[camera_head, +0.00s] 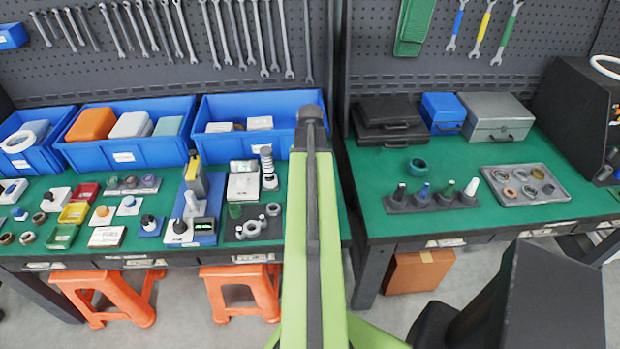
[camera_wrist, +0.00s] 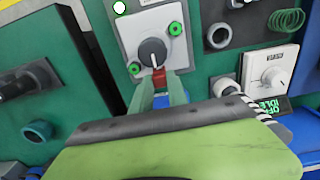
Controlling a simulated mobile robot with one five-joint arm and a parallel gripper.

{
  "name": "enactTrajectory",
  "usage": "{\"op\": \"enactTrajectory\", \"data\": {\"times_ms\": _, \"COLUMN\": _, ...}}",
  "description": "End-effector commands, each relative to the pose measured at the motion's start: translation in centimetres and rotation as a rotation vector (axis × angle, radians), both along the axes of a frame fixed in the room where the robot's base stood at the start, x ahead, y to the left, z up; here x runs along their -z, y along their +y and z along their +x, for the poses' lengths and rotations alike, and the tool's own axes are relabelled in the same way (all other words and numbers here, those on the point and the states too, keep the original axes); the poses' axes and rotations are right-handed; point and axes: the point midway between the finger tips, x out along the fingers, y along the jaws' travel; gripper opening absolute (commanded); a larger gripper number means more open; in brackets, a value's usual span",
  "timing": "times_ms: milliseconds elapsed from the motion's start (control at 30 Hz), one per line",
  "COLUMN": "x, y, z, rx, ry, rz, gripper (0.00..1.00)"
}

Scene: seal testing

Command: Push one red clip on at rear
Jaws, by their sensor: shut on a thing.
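In the wrist view, my gripper (camera_wrist: 160,88) is shut on a small red clip (camera_wrist: 158,76), which shows between the green fingertips. The clip is at the lower edge of a light grey plate (camera_wrist: 135,42), just below a black round knob (camera_wrist: 152,52). I cannot tell whether the clip touches the plate or is seated on it. Green rings (camera_wrist: 175,28) sit near the plate's corners. A blue patch shows between the fingers below the clip. In the head view, my raised arm covers the middle, and the fingertips and the clip cannot be made out.
In the wrist view, a white box with a knob (camera_wrist: 268,72), a dark ring part (camera_wrist: 219,36) and a green coil (camera_wrist: 286,20) lie to the right. In the head view, blue bins (camera_head: 130,150) line the left bench's back.

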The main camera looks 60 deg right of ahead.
Motion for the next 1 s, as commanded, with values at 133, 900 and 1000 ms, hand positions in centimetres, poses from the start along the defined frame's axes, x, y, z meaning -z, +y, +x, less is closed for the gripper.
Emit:
{"op": "enactTrajectory", "data": {"times_ms": 133, "x": 0.3, "y": 0.0, "z": 0.0, "rx": 0.0, "ry": 0.0, "rz": 0.0, "gripper": 0.0}}
{"op": "enactTrajectory", "data": {"times_ms": 900, "x": 1.6, "y": 0.0, "z": 0.0, "rx": 0.001, "ry": 0.0, "rz": 0.0, "gripper": 0.0}}
{"op": "enactTrajectory", "data": {"times_ms": 1000, "x": 1.7, "y": 0.0, "z": 0.0, "rx": 0.001, "ry": 0.0, "rz": 0.0, "gripper": 0.0}}
